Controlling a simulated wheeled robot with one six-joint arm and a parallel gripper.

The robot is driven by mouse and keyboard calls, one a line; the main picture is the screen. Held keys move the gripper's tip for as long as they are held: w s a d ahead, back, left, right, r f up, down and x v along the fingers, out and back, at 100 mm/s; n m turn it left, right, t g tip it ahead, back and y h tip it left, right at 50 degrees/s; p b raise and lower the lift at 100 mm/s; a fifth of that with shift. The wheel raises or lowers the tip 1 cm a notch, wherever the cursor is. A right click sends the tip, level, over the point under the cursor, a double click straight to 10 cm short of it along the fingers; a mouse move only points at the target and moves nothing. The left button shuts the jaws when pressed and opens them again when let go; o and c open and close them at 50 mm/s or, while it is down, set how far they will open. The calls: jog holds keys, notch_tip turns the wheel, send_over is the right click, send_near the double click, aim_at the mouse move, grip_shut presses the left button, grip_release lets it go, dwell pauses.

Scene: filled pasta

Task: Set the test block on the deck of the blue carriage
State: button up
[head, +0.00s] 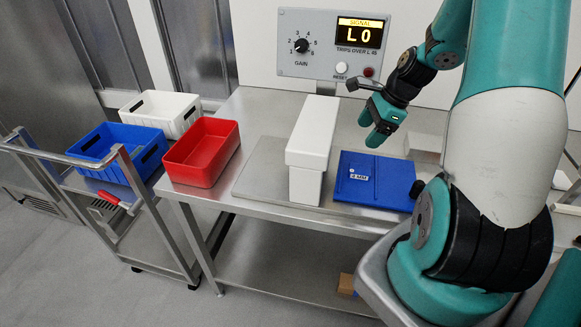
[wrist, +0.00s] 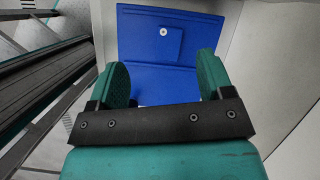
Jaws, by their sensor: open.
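A flat blue piece (head: 390,184) lies on the right part of the steel table, right of the white arch. I cannot tell whether it is the carriage or a case. It carries a small white label marked "4 MM". In the wrist view, the flat blue piece (wrist: 200,28) has a smaller blue square block (wrist: 158,42) with a pale round spot on it, possibly the test block. My gripper (head: 371,127) is open and empty, pointing down above the blue piece. In the wrist view, the fingers of my gripper (wrist: 163,75) stand apart, with blue between them.
The white arch (head: 311,145) stands over a grey plate (head: 262,168). A red bin (head: 202,152) sits at the table's left end. A trolley at left holds a blue crate (head: 118,148) and a white crate (head: 163,112).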

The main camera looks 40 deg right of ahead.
jog(key=w+a+r+n, duration=0.1)
jog(key=a+r+n, duration=0.1)
jog(key=a, duration=0.3)
jog(key=a+r+n, duration=0.3)
jog(key=a+n, duration=0.1)
jog(key=a, duration=0.1)
jog(key=w+a+r+n+g, duration=0.1)
jog(key=a+r+n, duration=0.1)
jog(key=a, duration=0.3)
jog(key=shift+w+r+n+y, duration=0.15)
jog(key=shift+w+n+y, duration=0.15)
jog(key=shift+n, duration=0.5)
jog(key=s+a+r+n+g, duration=0.1)
jog(key=s+a+r+n, duration=0.3)
jog(key=s+a+n, duration=0.4)
jog(key=s+a+r+n+g, duration=0.1)
jog(key=s+a+r+n, duration=0.3)
jog(key=s+a+n, duration=0.5)
jog(key=a+n, duration=0.5)
jog(key=shift+a+r, duration=0.2)
jog(key=shift+f, duration=0.1)
